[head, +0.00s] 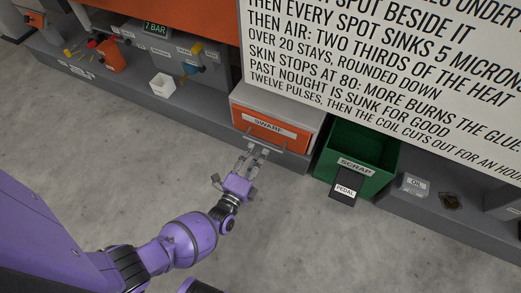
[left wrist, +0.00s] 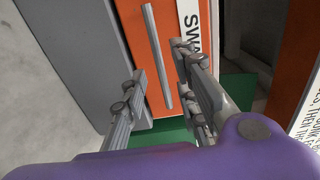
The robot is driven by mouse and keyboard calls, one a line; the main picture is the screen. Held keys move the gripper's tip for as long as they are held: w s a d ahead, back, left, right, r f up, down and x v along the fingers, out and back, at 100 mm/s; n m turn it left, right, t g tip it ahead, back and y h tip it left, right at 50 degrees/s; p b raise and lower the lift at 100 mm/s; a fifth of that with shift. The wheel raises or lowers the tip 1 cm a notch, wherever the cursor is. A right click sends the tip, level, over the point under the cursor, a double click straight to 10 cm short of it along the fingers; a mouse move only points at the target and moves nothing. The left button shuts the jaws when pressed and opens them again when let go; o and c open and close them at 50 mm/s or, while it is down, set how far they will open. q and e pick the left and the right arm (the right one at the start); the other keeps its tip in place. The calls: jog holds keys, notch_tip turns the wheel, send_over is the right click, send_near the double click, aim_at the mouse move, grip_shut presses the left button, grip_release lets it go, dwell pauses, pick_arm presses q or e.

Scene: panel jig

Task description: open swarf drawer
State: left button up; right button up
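The swarf drawer (head: 270,130) has an orange front with a white SWARF label and a grey bar handle (head: 264,136). It sits shut in a light grey housing. My left gripper (head: 252,153) is just in front of the drawer, near the handle. In the left wrist view, the handle (left wrist: 160,55) runs between and beyond the two parted fingers of my left gripper (left wrist: 165,90), and the orange front (left wrist: 145,45) lies behind it. The fingers are open, and I cannot tell whether they touch the handle. My right gripper is not in view.
A green SCRAP bin (head: 362,150) with a black pedal (head: 345,187) stands right of the drawer. A white sign board (head: 390,50) hangs above. The grey floor in front is clear.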

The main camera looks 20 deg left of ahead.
pick_arm(q)
jog(key=shift+w+d+b, duration=0.1)
jog(key=shift+w+b, duration=0.35)
jog(key=shift+w, duration=1.05)
grip_shut()
